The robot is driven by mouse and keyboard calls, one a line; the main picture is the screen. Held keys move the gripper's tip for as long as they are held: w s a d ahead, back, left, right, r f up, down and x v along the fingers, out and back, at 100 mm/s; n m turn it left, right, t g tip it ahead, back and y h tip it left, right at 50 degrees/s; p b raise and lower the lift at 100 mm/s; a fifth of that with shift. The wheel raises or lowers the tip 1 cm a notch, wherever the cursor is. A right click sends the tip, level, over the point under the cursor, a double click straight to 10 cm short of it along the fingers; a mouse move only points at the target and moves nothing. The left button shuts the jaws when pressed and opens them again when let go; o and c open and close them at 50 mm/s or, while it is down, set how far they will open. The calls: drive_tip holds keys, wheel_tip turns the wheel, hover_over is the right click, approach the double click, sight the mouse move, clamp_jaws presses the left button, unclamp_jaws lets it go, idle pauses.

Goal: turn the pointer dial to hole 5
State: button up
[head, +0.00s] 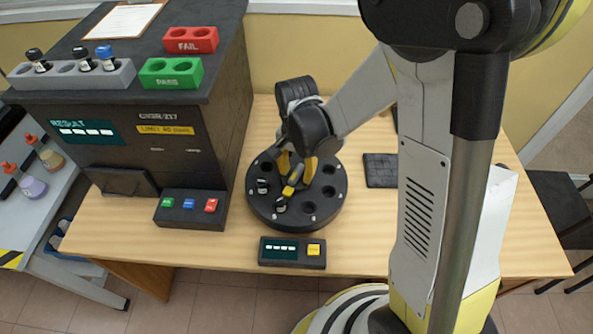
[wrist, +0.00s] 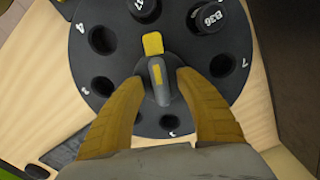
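The pointer dial is a grey knob with a yellow tip (wrist: 152,43) at the centre of a black round carousel (wrist: 120,70); in the head view the yellow pointer (head: 288,191) shows too. It points toward the hole holding the vial marked 17 (wrist: 145,8), whose hole number is out of view. A second vial, B36 (wrist: 206,18), stands to its right. The numbers 4 and 7 are readable on the rim. My gripper (wrist: 160,76) is open, its yellow fingers on either side of the knob with gaps visible. In the head view my gripper (head: 297,172) is over the carousel centre.
A small console with a yellow button (head: 314,249) sits in front of the carousel. A black analyser (head: 150,140) with a three-button panel (head: 188,204) is at left. A dark pad (head: 380,170) lies to the right. Bare wooden table (head: 355,220) is beside the carousel.

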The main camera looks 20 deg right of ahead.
sight(297, 171)
drive_tip(key=shift+r, duration=0.15)
wheel_tip(297, 171, up, 12)
idle(0.5)
idle(0.3)
